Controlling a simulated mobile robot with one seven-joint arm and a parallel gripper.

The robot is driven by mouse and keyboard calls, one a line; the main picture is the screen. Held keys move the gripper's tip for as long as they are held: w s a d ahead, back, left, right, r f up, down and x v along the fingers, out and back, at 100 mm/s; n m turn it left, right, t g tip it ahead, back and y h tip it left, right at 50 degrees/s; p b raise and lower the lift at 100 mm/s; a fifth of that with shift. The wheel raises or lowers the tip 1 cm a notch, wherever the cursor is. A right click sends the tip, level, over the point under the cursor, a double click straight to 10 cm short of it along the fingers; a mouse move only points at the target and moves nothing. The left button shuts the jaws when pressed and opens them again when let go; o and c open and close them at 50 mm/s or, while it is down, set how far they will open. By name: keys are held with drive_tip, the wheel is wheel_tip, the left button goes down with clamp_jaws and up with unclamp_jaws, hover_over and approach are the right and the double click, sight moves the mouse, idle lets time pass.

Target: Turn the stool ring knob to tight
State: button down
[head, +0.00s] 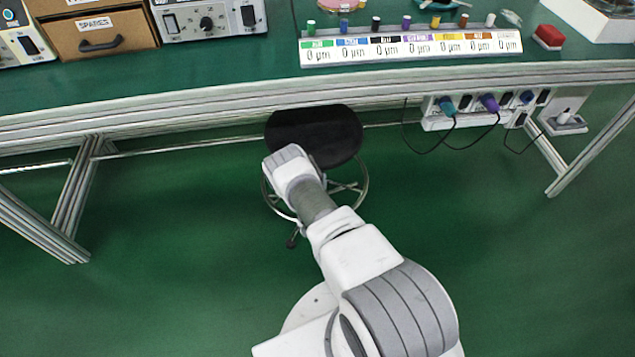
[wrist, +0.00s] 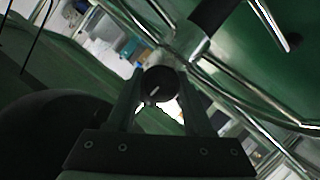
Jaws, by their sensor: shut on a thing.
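The stool's round black seat (head: 318,128) is tucked at the front of the bench, with its chrome foot ring (head: 366,190) below, partly hidden by my arm. In the wrist view, the black round ring knob (wrist: 158,84) sits on the stool's column hub, with a short white line slanting across its face. My gripper (wrist: 160,95) has one finger on each side of the knob and is shut on it. No tight or loose marking can be read. In the head view my arm hides the knob and the fingers.
The bench's front edge (head: 200,105) runs above and behind the stool. A power strip (head: 470,108) with plugs and hanging black cables is under it at right. Metal bench legs (head: 75,215) stand at left and right. The green floor around the stool is clear.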

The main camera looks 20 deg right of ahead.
drive_tip(key=shift+r+n+h, duration=0.1)
drive_tip(key=shift+n+h, duration=0.3)
drive_tip(key=shift+c, duration=1.5)
unclamp_jaws()
drive_tip(key=shift+s+a, duration=0.1)
